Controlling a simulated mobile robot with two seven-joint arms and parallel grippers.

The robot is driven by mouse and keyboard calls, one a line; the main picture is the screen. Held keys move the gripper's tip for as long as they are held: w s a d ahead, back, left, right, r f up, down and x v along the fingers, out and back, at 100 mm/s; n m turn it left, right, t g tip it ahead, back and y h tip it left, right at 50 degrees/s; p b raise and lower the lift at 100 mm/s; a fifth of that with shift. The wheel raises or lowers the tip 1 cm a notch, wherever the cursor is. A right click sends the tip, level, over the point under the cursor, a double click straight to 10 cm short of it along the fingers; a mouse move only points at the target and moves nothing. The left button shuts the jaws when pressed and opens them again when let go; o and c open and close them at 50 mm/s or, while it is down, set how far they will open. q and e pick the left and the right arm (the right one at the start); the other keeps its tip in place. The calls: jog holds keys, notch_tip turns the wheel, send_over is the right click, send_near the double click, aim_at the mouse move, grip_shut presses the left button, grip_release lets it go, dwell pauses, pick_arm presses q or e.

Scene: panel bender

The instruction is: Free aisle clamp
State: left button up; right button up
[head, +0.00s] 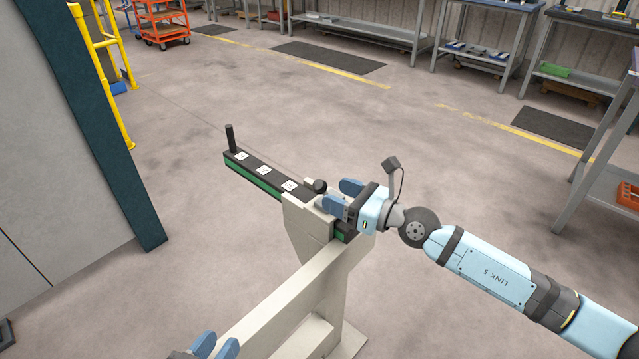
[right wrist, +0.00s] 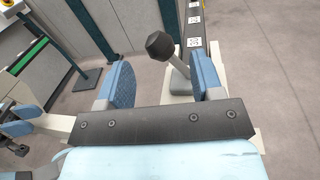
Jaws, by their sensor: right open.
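The aisle clamp shows as a black knob (head: 320,186) on a pale bracket at the near end of a dark bar (head: 262,170) with a green side. In the right wrist view the knob (right wrist: 160,45) tops a pale stem rising from a grey block. My right gripper (head: 342,196) is open, its blue fingers either side of the knob and stem; neither finger visibly touches them. Right fingertips also show in the right wrist view (right wrist: 163,80).
A beige frame (head: 300,290) carries the bar, which has white marker squares and an upright black post (head: 230,138) at its far end. A grey cabinet (head: 60,130) stands at left. Workbenches (head: 350,32) line the back and right. Open floor lies beyond the bar.

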aim_at(319, 187)
jog(key=x, duration=0.5)
jog(key=shift+a, duration=0.15)
